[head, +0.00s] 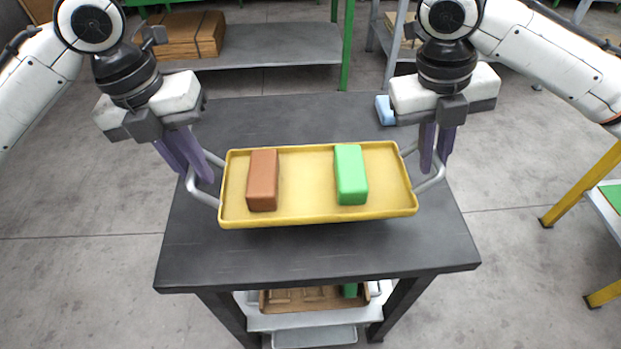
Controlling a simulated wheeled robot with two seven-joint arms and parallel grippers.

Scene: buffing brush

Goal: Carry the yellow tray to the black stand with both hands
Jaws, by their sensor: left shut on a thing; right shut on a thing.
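The yellow tray (305,215) is held above a dark table in the middle of the head view, close to level. A brown block (262,180) lies in its left part and a green block (350,175) right of its middle. My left gripper (205,178) is shut on the grey handle at the tray's left end. My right gripper (432,170) is shut on the handle at its right end. The black stand (320,255) appears to be this dark table under the tray. The gap between tray and tabletop is hard to judge.
A light blue object (384,110) sits at the table's back right, partly behind my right gripper. A lower shelf (300,320) holds a brown container. A grey shelf (270,45) with cardboard stands behind. A yellow-legged table (590,185) is at right. The table's front is bare.

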